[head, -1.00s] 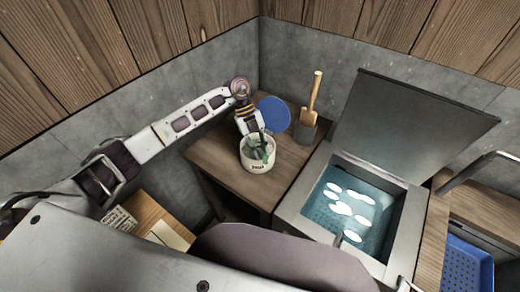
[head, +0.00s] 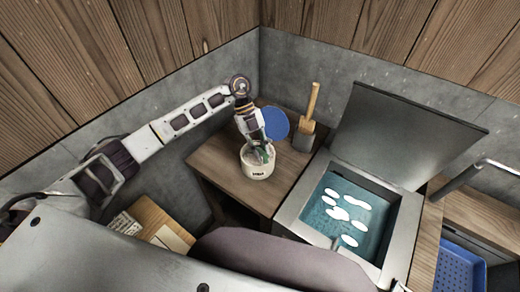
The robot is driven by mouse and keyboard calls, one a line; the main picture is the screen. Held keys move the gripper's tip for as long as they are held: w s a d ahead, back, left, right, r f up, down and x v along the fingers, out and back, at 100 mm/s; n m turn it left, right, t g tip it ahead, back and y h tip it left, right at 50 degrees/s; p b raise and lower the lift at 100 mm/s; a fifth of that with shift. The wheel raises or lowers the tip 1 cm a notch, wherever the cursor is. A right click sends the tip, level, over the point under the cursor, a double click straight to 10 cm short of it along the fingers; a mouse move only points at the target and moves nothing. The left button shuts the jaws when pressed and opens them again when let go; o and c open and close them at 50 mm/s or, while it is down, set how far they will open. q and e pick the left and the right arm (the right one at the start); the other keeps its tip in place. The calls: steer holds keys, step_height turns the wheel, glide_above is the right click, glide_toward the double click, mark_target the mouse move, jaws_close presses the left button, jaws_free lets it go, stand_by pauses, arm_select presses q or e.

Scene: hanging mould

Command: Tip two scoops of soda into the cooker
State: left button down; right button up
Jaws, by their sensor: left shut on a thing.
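A white tub (head: 257,168) with a small dark label stands on the wooden side table, its rim partly hidden by my gripper. My left gripper (head: 260,148) points down at the tub's mouth and is shut on a green scoop (head: 264,155), of which only a little shows. The scoop's bowl and any contents are hidden. The cooker (head: 294,208) is a square grey metal box to the right, its dark lid (head: 405,135) raised. It holds teal liquid (head: 328,222) with several white oval pieces in it. My right gripper is not in view.
A blue disc (head: 273,122) stands behind the tub. Beside it is a wooden-handled tool (head: 312,102) in a grey holder (head: 304,137). Bare table (head: 222,158) lies left of the tub. A blue tray (head: 458,270) is at the lower right.

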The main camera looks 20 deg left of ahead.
arm_select(q)
steer(key=shift+r+p, duration=0.6)
steer(key=shift+r, duration=0.35)
steer(key=shift+r+p, duration=0.6)
steer(key=shift+r, duration=0.45)
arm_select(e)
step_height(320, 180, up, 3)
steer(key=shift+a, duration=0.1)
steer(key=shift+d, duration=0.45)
arm_select(q)
steer(key=shift+s+f+p, duration=0.1)
steer(key=shift+s+p, duration=0.1)
steer(key=shift+p, duration=0.1)
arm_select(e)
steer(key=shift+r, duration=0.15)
